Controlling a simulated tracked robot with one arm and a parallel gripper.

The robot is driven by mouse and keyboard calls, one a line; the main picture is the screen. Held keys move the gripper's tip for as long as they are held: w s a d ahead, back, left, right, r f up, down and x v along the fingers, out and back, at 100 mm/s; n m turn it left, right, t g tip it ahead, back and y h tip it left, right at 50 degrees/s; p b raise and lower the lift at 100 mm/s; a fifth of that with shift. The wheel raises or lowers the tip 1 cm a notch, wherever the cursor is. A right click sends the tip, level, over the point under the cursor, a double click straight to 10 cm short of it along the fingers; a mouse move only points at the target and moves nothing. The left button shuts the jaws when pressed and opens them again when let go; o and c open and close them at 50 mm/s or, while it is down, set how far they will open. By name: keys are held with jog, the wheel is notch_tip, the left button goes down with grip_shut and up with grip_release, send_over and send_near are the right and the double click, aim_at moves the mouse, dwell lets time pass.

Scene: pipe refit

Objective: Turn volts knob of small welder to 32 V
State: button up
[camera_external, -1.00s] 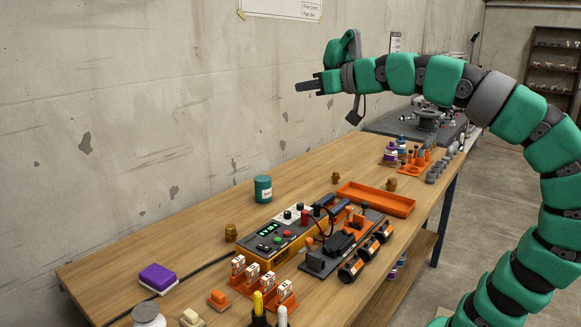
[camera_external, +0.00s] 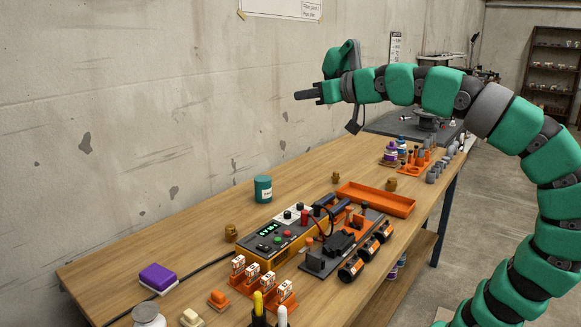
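The small welder (camera_external: 277,240) is an orange and dark grey box lying on the wooden bench (camera_external: 130,252). Its top face carries a green lit display (camera_external: 268,229), whose digits are too small to read, black knobs (camera_external: 288,214) on a white panel, and red and green buttons. I cannot tell which knob is the volts knob or where it points. My gripper (camera_external: 298,95) is in the air above the bench, to the upper right of the welder and well apart from it. Its fingers point left and appear close together; whether they are shut is unclear.
A teal can (camera_external: 263,189) stands behind the welder. An orange tray (camera_external: 376,199) lies to its right, and a dark fixture with black cylinders (camera_external: 352,268) sits in front. Orange holders (camera_external: 262,282) stand at the front left. The concrete wall (camera_external: 150,120) runs behind the bench.

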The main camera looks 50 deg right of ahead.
jog(key=o, duration=0.5)
jog(key=shift+w, duration=0.2)
jog(key=shift+o, duration=0.8)
jog(key=w+d+f+g+p, duration=0.1)
jog(key=w+f+g+p, duration=0.1)
jog(key=w+f+p, duration=0.1)
jog(key=shift+w+n+g+p, duration=0.35)
jog(key=shift+w+p, duration=0.35)
jog(key=shift+w, duration=0.4)
jog(key=n+g+p, duration=0.5)
jog(key=g+p, duration=0.8)
jog(key=p, duration=0.3)
send_over(287, 212)
notch_tip(287, 212, down, 21)
jog(key=shift+m, duration=0.25)
notch_tip(287, 212, down, 13)
jog(key=shift+w+d+b, duration=0.1)
jog(key=shift+b, duration=0.4)
grip_shut()
